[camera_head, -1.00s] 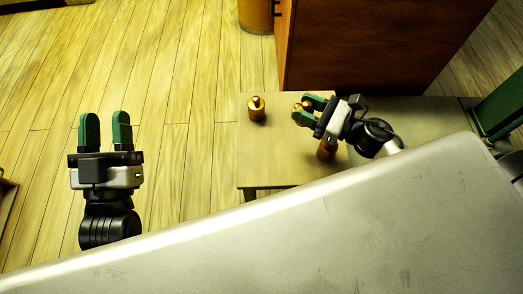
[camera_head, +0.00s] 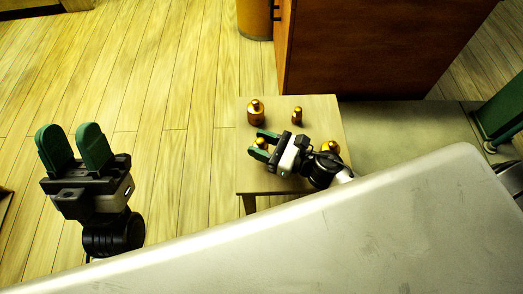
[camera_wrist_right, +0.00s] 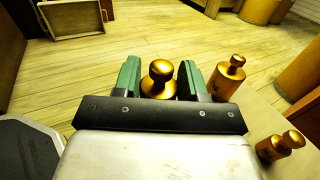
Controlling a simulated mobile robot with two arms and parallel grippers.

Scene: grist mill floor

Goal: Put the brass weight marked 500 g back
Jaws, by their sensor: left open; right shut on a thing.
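My right gripper (camera_head: 262,142) is shut on a brass weight (camera_head: 261,144), over the front left part of a small table (camera_head: 262,180). In the right wrist view the held weight (camera_wrist_right: 158,80) is upright between the green fingers; whether its base touches the table cannot be told. A larger brass weight (camera_head: 255,113) stands at the table's back left, and a small slim one (camera_head: 297,117) to its right. Another brass weight (camera_head: 331,147) is partly hidden behind my right wrist. No marking is legible on any weight. My left gripper (camera_head: 74,145) is open and empty over the floor, far left.
A reddish-brown cabinet (camera_head: 380,45) stands behind the table. A yellow cylindrical container (camera_head: 255,18) is beside it. A green frame (camera_head: 498,108) is at the right. A pale grey surface (camera_head: 400,225) fills the lower right. The wooden floor (camera_head: 175,90) left of the table is clear.

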